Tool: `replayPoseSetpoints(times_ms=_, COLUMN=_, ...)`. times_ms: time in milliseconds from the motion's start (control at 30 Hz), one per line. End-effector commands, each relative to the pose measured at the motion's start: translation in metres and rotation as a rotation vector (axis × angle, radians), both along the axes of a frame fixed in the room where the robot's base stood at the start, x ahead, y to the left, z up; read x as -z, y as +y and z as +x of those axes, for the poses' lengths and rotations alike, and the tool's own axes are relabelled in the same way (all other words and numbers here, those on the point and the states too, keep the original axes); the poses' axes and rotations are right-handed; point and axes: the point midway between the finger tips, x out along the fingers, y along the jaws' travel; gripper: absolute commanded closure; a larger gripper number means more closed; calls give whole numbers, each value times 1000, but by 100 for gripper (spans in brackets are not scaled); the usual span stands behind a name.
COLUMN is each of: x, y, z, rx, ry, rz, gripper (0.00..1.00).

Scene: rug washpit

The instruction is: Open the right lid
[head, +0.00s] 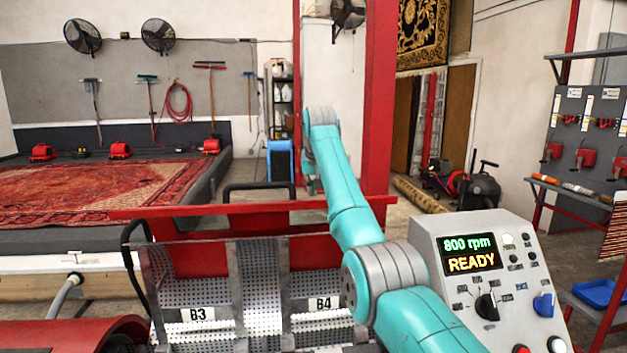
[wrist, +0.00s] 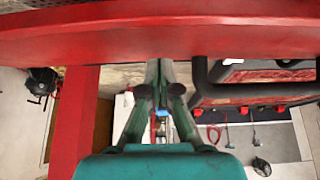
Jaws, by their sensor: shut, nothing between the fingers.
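A machine with perforated metal compartments stands in front of me in the head view, marked B3 (head: 197,314) and B4 (head: 319,304). A red bar (head: 255,208) runs along its far side, with a black handle (head: 259,187) rising behind it. A second black handle stands at the left. I cannot tell which part is the right lid. My gripper (head: 311,188) points down by the red bar, right of the far handle. In the wrist view my gripper (wrist: 157,68) is shut and empty; the black handle (wrist: 255,92) is beside it, apart, and the red bar (wrist: 160,35) lies across the top.
A control panel (head: 482,270) reading 800 rpm READY stands at the right, near my arm. A red column (head: 379,95) rises behind my arm. A patterned rug (head: 85,192) lies on a low platform at the left. Open floor shows behind the machine.

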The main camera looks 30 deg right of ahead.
Motion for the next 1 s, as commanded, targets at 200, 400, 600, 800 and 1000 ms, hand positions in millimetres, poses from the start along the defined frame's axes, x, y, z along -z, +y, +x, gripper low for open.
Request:
replayPoseSetpoints(times_ms=200, x=1, y=3, z=-10, rx=0, ry=-2, rz=-1, gripper=100)
replayPoseSetpoints(times_ms=400, x=3, y=7, z=-21, rx=0, ry=-2, rz=-1, gripper=100)
replayPoseSetpoints(times_ms=600, x=5, y=11, z=-33, rx=0, ry=-2, rz=-1, gripper=100)
replayPoseSetpoints(times_ms=800, x=5, y=13, z=-38, rx=0, ry=-1, rz=0, gripper=100)
replayPoseSetpoints(times_ms=1000, x=5, y=13, z=-38, rx=0, ry=-1, rz=0, gripper=100)
